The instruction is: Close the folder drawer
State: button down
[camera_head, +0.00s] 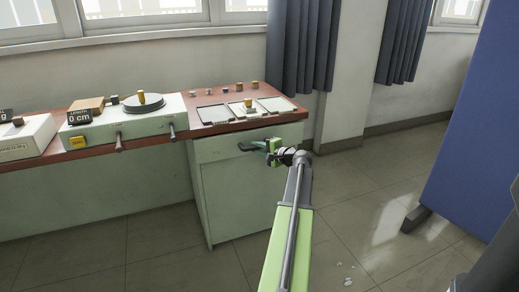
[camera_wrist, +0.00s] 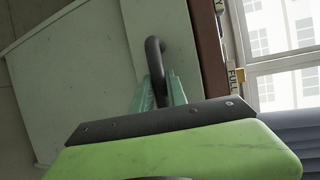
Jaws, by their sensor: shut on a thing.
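The drawer (camera_head: 220,150) has a pale green front at the top of the cabinet, just under the brown desk top. Its dark bar handle (camera_head: 247,147) shows on the front, and the handle's curved end (camera_wrist: 154,55) shows in the wrist view. My gripper (camera_head: 272,146) is at the right part of the handle, with its jaws shut on it. In the wrist view the green jaws (camera_wrist: 158,92) meet the handle, and my gripper body hides the rest of the grip. The drawer front (camera_wrist: 165,25) stands slightly proud of the panel below; how far it is open I cannot tell.
The cabinet door (camera_head: 240,195) is below the drawer. The desk top (camera_head: 190,103) holds trays, small weights and a scale (camera_head: 125,120). A blue partition (camera_head: 475,130) stands at the right. The tiled floor (camera_head: 370,200) between is mostly clear, with a few small white bits.

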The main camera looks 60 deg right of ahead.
jog(key=shift+w+d, duration=0.8)
jog(key=shift+w, duration=0.25)
jog(key=c, duration=1.3)
grip_release()
jog(key=p+v, duration=0.3)
jog(key=v, duration=1.4)
jog(key=shift+s+a+r, duration=0.1)
jog(key=shift+s, duration=0.05)
